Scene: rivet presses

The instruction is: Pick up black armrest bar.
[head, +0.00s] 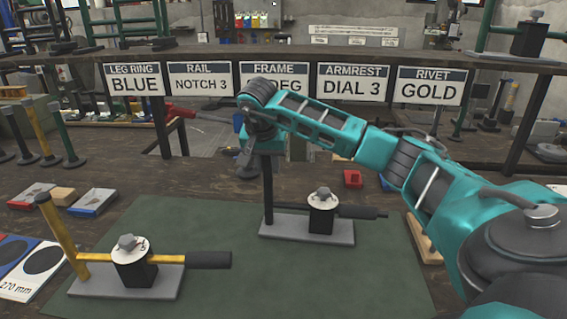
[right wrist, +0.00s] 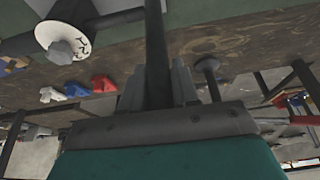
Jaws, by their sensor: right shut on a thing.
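The black armrest bar (head: 268,190) has an upright part and a horizontal part with a dark grip at its right end. It sits at a press with a round white dial (head: 323,197) on a grey base plate (head: 300,229). My right gripper (head: 262,142) is at the top of the upright part. In the right wrist view the bar (right wrist: 156,50) runs between the jaws (right wrist: 158,88), which are shut on it. The white dial (right wrist: 66,42) shows at the upper left there. My arm covers some of the area behind. My left gripper is out of view.
A second press (head: 133,265) with a yellow bar (head: 62,235) stands at the front left on the green mat (head: 240,290). A red block (head: 353,179) lies behind the mat. A rail with signs, one an armrest sign (head: 353,82) reading "DIAL 3", crosses the back.

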